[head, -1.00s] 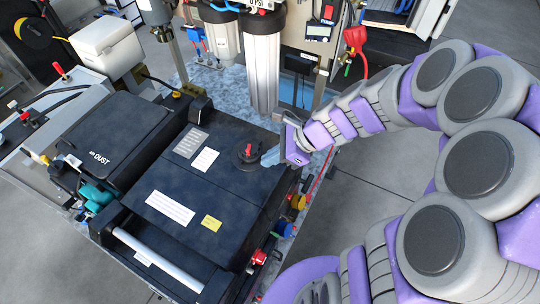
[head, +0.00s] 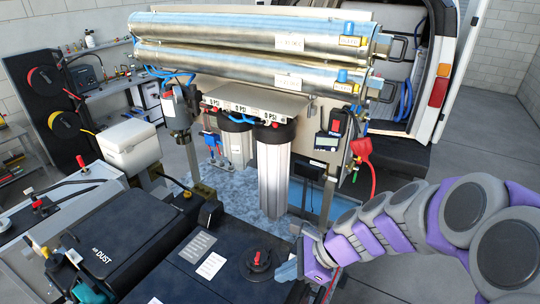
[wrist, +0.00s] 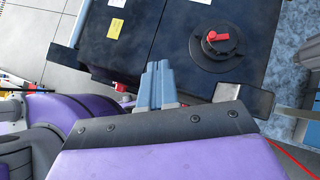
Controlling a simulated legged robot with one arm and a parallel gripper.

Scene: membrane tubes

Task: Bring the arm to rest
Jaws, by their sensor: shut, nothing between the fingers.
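My arm, grey and purple, comes in from the right in the head view. My gripper (head: 294,262) is at its end, beside the right edge of the black tank (head: 222,280) and close to the round black cap. In the wrist view my gripper (wrist: 158,72) shows as two blue-grey fingers lying together, with nothing between them. The tank lid (wrist: 165,30) lies beyond the fingertips, and the black cap with a red handle (wrist: 217,40) is to their right. I cannot tell how far the fingertips are from the tank.
Two steel membrane tubes (head: 255,45) lie across the rack at the back. Filter housings (head: 273,170) hang below them. A red hose (head: 368,165) hangs near my arm. A white van (head: 445,60) stands behind. Grey floor at right (head: 475,135) is clear.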

